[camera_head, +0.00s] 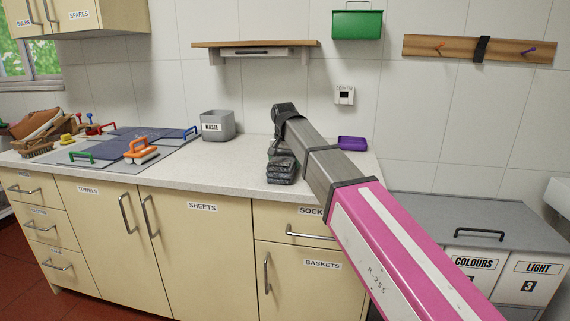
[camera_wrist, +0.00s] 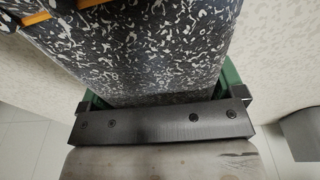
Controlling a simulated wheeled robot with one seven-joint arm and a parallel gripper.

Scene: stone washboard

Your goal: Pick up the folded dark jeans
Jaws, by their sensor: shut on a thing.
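In the wrist view the speckled dark surface (camera_wrist: 140,48) fills the upper middle, between the green sides of my gripper (camera_wrist: 158,95). My gripper (camera_head: 279,150) is shut on it. The fingertips are hidden, and I cannot tell whether the bundle still touches the worktop. Small orange parts (camera_wrist: 36,18) show at the upper left of the wrist view.
A grey WASTE bin (camera_head: 217,125) stands at the back of the worktop (camera_head: 232,160). A purple item (camera_head: 352,143) lies to the right. Dark blue flat pieces and an orange-handled tool (camera_head: 141,150) lie left. A shelf (camera_head: 255,44) and green box (camera_head: 357,22) hang above.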

